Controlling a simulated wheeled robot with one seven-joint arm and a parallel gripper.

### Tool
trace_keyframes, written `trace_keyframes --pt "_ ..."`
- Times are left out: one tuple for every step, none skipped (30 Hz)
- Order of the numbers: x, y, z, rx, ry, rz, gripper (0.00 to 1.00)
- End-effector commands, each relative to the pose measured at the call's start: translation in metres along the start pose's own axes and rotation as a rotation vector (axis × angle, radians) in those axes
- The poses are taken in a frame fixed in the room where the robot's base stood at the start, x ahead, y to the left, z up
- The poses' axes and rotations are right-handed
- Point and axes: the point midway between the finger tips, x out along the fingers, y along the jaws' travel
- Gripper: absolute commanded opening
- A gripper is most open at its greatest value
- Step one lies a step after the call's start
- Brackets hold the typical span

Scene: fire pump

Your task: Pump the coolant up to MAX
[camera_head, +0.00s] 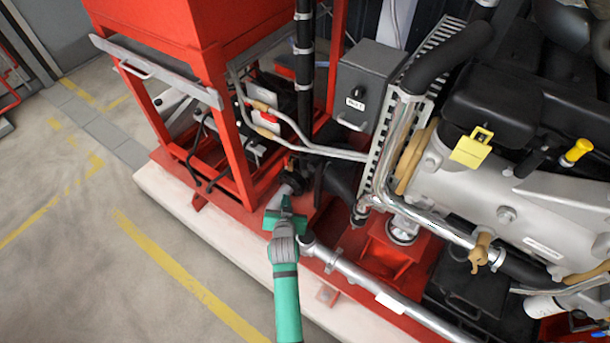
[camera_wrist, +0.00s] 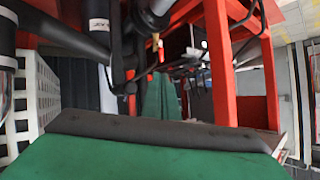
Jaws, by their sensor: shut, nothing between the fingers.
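My gripper (camera_head: 286,206) is green and shut, with nothing visible between its fingers. It is low by the front of the red base, beside dark pipework (camera_head: 294,184) under the engine's left side. In the wrist view its green fingers (camera_wrist: 162,98) point toward black hoses and red frame posts. I cannot make out a coolant level gauge or a MAX mark in either view, and no pump handle is clearly identifiable. The silver engine (camera_head: 465,190) with its black hoses stands at the right.
A red frame (camera_head: 215,125) holding a red tank (camera_head: 190,30) stands at the left. A grey control box (camera_head: 366,85) is behind my gripper. A silver pipe (camera_head: 350,270) runs along the front right. The floor (camera_head: 75,240) at the left is clear.

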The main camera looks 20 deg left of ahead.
Motion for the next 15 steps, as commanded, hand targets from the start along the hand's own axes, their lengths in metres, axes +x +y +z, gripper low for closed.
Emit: trace_keyframes --pt "0.0 -0.001 0.0 -0.001 0.0 -0.002 0.0" --pt "0.001 -0.002 0.0 -0.001 0.0 -0.003 0.0" --pt "0.001 -0.002 -0.001 -0.002 0.0 -0.003 0.0" --pt "0.002 -0.001 -0.001 -0.002 0.0 -0.004 0.0" --pt "0.003 -0.001 -0.002 -0.002 0.001 -0.004 0.0" --pt "0.005 0.001 -0.004 -0.002 0.001 -0.004 0.0" --pt "0.007 0.002 -0.005 -0.002 0.001 -0.003 0.0" --pt "0.009 0.004 -0.006 -0.002 0.0 -0.003 0.0" --pt "0.012 0.006 -0.008 -0.002 0.0 -0.003 0.0" --pt "0.015 0.008 -0.011 -0.002 0.001 -0.003 0.0" --pt "0.017 0.01 -0.013 -0.002 0.001 -0.003 0.0" --pt "0.021 0.012 -0.015 -0.001 0.001 -0.003 0.0" --pt "0.024 0.014 -0.017 -0.002 0.0 -0.003 0.0" --pt "0.026 0.016 -0.019 -0.002 0.0 -0.003 0.0" --pt "0.03 0.019 -0.022 -0.001 0.001 -0.003 0.0"
